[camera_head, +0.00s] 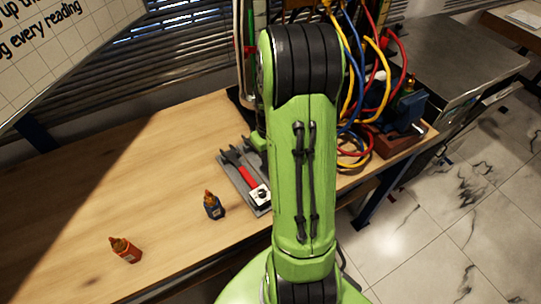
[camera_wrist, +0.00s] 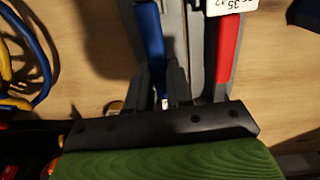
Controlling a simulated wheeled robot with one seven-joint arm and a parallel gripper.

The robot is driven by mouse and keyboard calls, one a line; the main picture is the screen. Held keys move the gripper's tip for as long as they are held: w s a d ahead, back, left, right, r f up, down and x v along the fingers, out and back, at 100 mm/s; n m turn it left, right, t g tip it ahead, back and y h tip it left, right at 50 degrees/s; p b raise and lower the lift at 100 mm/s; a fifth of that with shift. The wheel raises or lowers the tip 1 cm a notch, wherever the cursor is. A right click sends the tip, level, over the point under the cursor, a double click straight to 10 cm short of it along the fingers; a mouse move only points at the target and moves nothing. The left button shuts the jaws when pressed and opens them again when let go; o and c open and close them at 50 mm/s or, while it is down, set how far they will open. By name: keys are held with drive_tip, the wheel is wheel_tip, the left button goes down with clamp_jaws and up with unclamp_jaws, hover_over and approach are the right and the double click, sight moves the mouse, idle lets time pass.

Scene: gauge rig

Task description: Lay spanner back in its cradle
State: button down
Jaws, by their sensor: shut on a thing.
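A red-handled spanner (camera_head: 247,177) with a dark open jaw lies on a grey cradle (camera_head: 235,177), just left of my arm in the head view. In the wrist view the red handle (camera_wrist: 228,45) lies at the right, beside grey cradle strips (camera_wrist: 195,35). My gripper (camera_wrist: 160,80) is shut on a blue-handled spanner (camera_wrist: 150,35), left of the red one. The blue handle runs up toward the top edge of the wrist view. I cannot tell whether the blue spanner touches the cradle. My arm hides my gripper and the blue spanner in the head view.
Blue, yellow and red cables (camera_head: 365,75) hang right of my arm, near a blue vise (camera_head: 405,110). The bench's left part is mostly clear.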

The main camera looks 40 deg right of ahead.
drive_tip(key=shift+f+b, duration=0.5)
drive_tip(key=shift+f, duration=0.25)
drive_tip(key=c, duration=0.9)
unclamp_jaws()
drive_tip(key=shift+c, duration=0.2)
drive_tip(key=shift+r, duration=0.15)
wheel_tip(320, 180, up, 16)
drive_tip(key=p, duration=0.5)
drive_tip(key=shift+f, duration=0.2)
